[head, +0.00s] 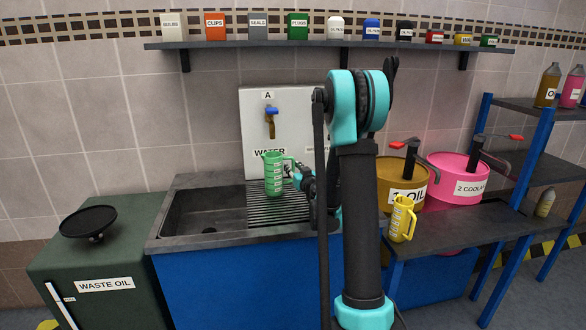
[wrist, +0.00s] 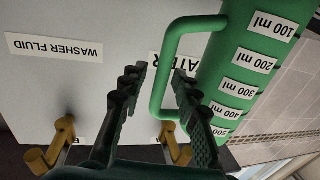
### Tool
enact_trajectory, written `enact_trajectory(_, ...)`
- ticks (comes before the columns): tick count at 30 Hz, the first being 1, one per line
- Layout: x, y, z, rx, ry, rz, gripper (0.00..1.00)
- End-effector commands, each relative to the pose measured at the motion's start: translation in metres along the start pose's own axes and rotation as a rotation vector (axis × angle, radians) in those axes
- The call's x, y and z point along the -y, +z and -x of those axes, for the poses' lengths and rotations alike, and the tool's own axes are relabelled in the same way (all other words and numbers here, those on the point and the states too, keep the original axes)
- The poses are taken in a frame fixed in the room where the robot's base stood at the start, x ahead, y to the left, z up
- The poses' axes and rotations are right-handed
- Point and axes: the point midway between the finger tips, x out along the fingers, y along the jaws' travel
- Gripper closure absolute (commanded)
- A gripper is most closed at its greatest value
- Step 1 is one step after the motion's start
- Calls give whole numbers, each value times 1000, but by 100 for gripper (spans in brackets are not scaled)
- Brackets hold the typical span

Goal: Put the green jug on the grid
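The green jug (head: 273,175), with white measure labels, is upright at the back left of the ribbed grid (head: 268,213) beside the sink. Its base appears to rest on the grid. My gripper (head: 299,180) is at the jug's right side, partly hidden by my arm. In the wrist view, which is upside down, the jug (wrist: 245,75) is at the right. Its handle (wrist: 160,75) lies between the two spread fingers of my gripper (wrist: 160,73), with a gap visible on each side.
The sink basin (head: 203,212) is left of the grid. A white panel (head: 252,118) with a tap (head: 271,122) stands behind. A yellow jug (head: 401,219), oil pot (head: 393,172) and pink coolant pot (head: 455,180) are at the right. The waste oil cabinet (head: 105,255) is at the left.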

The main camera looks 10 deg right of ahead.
Motion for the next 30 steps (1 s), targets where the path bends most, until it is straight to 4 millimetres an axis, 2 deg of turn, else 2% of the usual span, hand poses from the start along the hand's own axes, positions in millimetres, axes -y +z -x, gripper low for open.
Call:
enact_trajectory(5,0,-3,0,0,0,0,69)
enact_trajectory(7,0,-3,6,0,1,0,69)
enact_trajectory(21,-1,-3,95,0,2,0,69)
enact_trajectory(24,-1,-3,108,0,1,0,69)
enact_trajectory(30,0,-3,120,0,0,0,69)
